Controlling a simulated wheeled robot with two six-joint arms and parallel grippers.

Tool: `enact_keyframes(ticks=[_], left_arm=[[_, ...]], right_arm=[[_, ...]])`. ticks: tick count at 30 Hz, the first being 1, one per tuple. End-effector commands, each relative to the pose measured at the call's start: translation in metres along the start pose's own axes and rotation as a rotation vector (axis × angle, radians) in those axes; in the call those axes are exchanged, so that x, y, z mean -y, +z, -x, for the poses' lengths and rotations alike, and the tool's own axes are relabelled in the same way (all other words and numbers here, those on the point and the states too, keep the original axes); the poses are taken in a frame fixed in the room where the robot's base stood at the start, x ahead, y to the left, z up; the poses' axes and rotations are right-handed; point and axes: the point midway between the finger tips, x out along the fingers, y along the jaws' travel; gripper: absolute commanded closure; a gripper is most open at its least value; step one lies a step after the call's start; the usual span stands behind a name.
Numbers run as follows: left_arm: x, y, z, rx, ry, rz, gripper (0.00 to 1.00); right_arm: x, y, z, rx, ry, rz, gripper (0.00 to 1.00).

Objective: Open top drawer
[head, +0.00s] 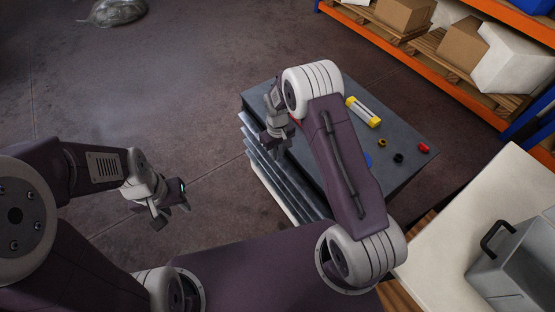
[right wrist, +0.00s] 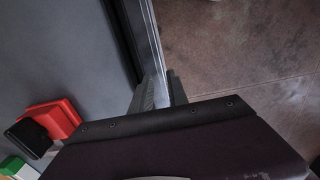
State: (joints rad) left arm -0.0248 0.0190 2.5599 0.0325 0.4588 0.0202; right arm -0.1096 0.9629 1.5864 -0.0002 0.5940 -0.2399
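The grey drawer cabinet (head: 397,182) stands right of centre in the head view. Its drawer fronts (head: 268,172) face left, with pale metal strips stacked one under another. My right gripper (head: 277,146) points down at the upper edge of this face. In the right wrist view its fingertips (right wrist: 160,92) lie either side of a pale metal strip (right wrist: 151,40) along the cabinet's edge; I cannot tell whether they press on it. How far the top drawer stands out is unclear. My left gripper (head: 172,207) is open and empty, over the floor left of the cabinet.
On the cabinet top lie a yellow-ended clear item (head: 363,111), small black and yellow rings (head: 398,157) and a red part (head: 424,148). A pale table with a grey bin (head: 515,265) is at right; shelves with boxes (head: 463,45) stand behind. Floor left of the drawers is clear.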

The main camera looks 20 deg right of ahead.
Motion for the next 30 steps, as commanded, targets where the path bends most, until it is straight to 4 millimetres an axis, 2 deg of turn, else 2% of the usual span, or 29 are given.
enact_keyframes(ticks=[3, 9, 17, 19, 20, 30], left_arm=[[0.000, 0.000, -0.001, 0.000, 0.000, 0.000, 0.64], [0.000, 0.000, -0.002, 0.000, 0.000, 0.000, 0.64], [0.000, 0.000, -0.002, 0.000, 0.000, 0.000, 0.64], [0.000, 0.000, -0.002, 0.000, 0.000, 0.000, 0.64], [0.000, 0.000, -0.002, 0.000, 0.000, 0.000, 0.64], [0.000, 0.000, -0.002, 0.000, 0.000, 0.000, 0.64]], right_arm=[[0.000, 0.000, -0.025, 0.001, 0.000, -0.001, 0.80], [0.000, 0.000, -0.046, -0.001, 0.000, -0.001, 0.80], [0.000, 0.000, -0.049, -0.002, 0.000, -0.001, 0.80], [0.000, 0.000, -0.048, -0.002, 0.000, -0.001, 0.97], [0.000, 0.000, -0.048, -0.002, 0.000, -0.001, 1.00], [0.000, 0.000, -0.048, -0.002, 0.000, -0.001, 1.00]])
